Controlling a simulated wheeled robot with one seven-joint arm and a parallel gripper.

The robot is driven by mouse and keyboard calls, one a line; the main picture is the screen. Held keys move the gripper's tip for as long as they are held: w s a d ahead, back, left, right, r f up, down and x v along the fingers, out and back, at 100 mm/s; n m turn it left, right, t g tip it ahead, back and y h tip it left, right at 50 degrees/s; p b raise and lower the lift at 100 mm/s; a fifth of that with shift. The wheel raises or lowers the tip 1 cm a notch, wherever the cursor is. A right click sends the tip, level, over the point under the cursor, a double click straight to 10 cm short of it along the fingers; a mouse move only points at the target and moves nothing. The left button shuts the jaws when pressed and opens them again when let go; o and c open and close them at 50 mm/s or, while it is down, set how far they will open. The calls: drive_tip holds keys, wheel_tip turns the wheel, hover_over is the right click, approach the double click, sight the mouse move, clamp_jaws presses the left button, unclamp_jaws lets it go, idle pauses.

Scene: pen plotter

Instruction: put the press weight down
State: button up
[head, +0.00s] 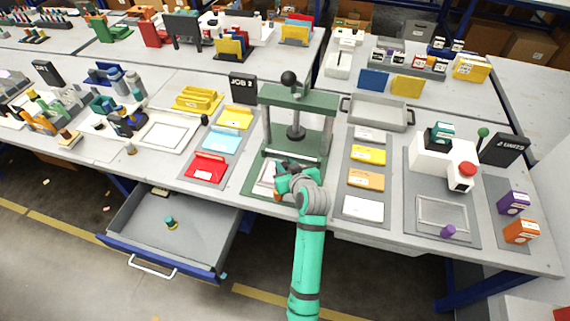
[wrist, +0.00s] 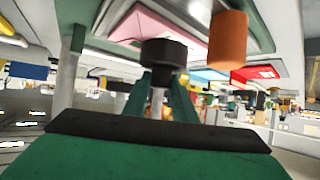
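The green press (head: 318,100) has two posts, a black ball knob (head: 289,78) on top and a dark round ram foot (head: 296,132) below its crossbar. No separate press weight is clearly identifiable. My gripper (head: 282,178) is low over the front of the press base, by a tray with pink paper (head: 266,173). In the upside-down wrist view, two dark green fingers taper to a black round piece (wrist: 163,52) above the pink paper (wrist: 145,24). I cannot tell whether they hold it or it stands behind them. An orange cylinder (wrist: 228,40) is beside it.
Red (head: 206,167), blue and yellow trays lie left of the press. A card strip (head: 363,181) lies right of it, with a grey bin (head: 378,112) behind. An open drawer (head: 180,230) juts out at the front left. A white machine (head: 432,155) stands at the right.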

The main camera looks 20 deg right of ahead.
drive_tip(key=shift+o, duration=1.4)
